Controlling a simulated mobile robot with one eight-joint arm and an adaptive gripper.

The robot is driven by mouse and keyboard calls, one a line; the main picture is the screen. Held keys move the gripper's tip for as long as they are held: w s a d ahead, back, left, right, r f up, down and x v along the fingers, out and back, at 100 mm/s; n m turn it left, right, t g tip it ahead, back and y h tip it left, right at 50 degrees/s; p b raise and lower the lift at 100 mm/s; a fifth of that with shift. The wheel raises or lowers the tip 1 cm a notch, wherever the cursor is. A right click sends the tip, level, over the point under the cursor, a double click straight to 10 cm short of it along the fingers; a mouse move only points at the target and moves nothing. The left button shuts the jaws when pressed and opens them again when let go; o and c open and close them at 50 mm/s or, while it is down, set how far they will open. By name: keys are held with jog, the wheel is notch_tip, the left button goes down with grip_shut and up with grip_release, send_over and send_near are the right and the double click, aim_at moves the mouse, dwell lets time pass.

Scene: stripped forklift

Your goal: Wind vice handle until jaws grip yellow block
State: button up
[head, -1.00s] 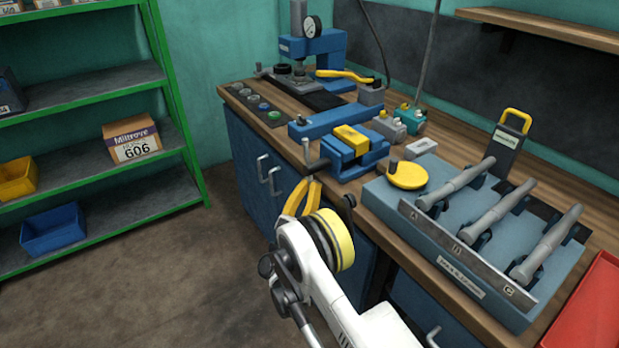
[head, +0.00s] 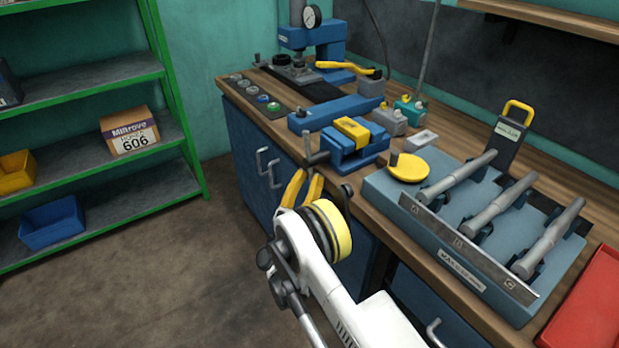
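The blue vice (head: 352,157) stands at the bench's front edge in the head view. The yellow block (head: 351,128) sits at the top of the vice, between its jaws. I cannot tell whether the jaws touch it. The grey vice handle (head: 308,147) sticks up at the vice's front left, beyond the bench edge. My gripper (head: 307,175) has two yellow fingers with a gap between their tips. It is open and empty, just below and in front of the handle. Whether a finger touches the handle is unclear.
A blue fixture (head: 455,225) with grey bars and a yellow disc (head: 409,167) stands right of the vice. A blue press (head: 318,50) stands behind. A red tray (head: 585,305) is at lower right. Green shelving (head: 95,150) is left, with open floor between.

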aim_at(310, 161)
notch_tip(310, 161, up, 10)
dwell(0.4)
